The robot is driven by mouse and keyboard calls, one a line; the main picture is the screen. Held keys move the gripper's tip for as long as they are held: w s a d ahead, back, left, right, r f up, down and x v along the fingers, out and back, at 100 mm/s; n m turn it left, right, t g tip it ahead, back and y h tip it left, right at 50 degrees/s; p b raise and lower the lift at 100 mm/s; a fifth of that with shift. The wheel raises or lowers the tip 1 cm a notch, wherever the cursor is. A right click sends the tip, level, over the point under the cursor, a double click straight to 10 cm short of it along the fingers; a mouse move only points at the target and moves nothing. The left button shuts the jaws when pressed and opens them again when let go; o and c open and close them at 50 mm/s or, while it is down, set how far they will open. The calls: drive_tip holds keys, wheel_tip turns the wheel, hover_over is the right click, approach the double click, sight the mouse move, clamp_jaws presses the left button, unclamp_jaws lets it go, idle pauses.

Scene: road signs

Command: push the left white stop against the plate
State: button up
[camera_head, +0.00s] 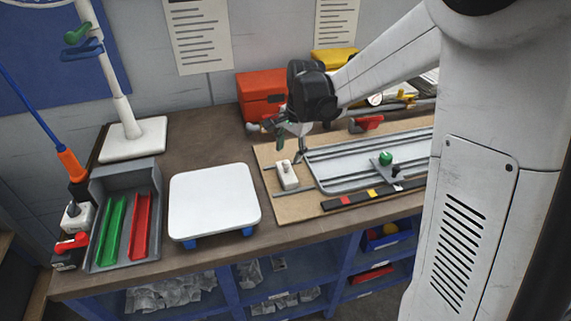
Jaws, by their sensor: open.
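The left white stop (287,175) is a small white block on the wooden board, just left of the plate. The plate (345,170) is a grey flat panel with a raised rim, lying on the board. A narrow gap seems to show between the stop and the plate's left edge. My gripper (291,147) points down just above and behind the stop, with its fingers apart and nothing seen between them. Whether a finger touches the stop cannot be told. My arm hides the right part of the plate.
A clamp with a green knob (385,158) stands on the plate's right part. A dark strip with coloured marks (372,193) lies along the front. A white square platform (214,199) and a grey tray (98,253) stand left. An orange box (262,92) stands behind.

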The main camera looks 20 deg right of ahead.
sight(287, 161)
drive_tip(key=f, duration=0.4)
drive_tip(key=w+f, duration=0.1)
drive_tip(key=f, duration=0.1)
drive_tip(key=shift+a+f, duration=0.2)
drive_tip(key=shift+a, duration=0.1)
clamp_jaws()
